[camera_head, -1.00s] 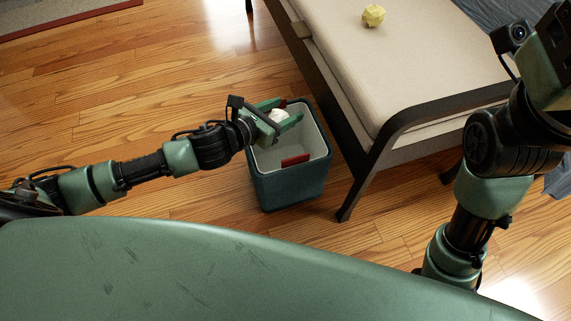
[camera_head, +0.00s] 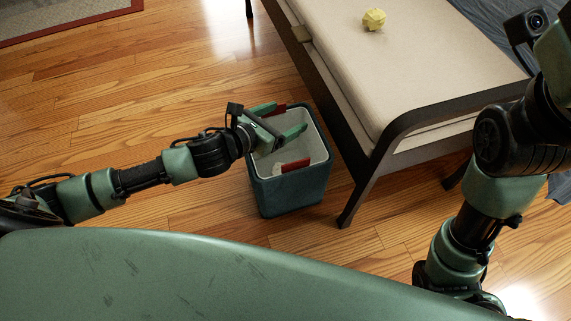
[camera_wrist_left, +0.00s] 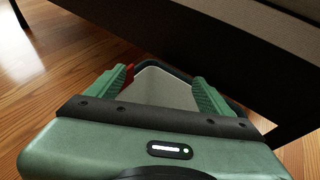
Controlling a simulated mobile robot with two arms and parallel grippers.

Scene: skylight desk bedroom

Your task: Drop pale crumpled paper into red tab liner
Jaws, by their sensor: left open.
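The red tab liner (camera_head: 300,150) is a pale lining inside a dark teal bin (camera_head: 290,190), with red tabs (camera_head: 297,165) at its rim and inner side. My left gripper (camera_head: 289,116) is open above the bin's mouth, its green fingers spread and empty. In the left wrist view the open fingers (camera_wrist_left: 158,75) have the pale liner (camera_wrist_left: 158,85) between and beyond them. A small pale patch (camera_head: 279,168), likely the pale crumpled paper, shows low inside the bin beside the front red tab; most of it is hidden. My right gripper's fingers are out of view.
A bed with a beige mattress (camera_head: 420,60) and dark frame (camera_head: 345,120) stands close to the bin's right. A yellow crumpled paper (camera_head: 374,19) lies on the mattress. Wooden floor (camera_head: 150,110) is clear to the left, with a rug (camera_head: 60,15) at the far left.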

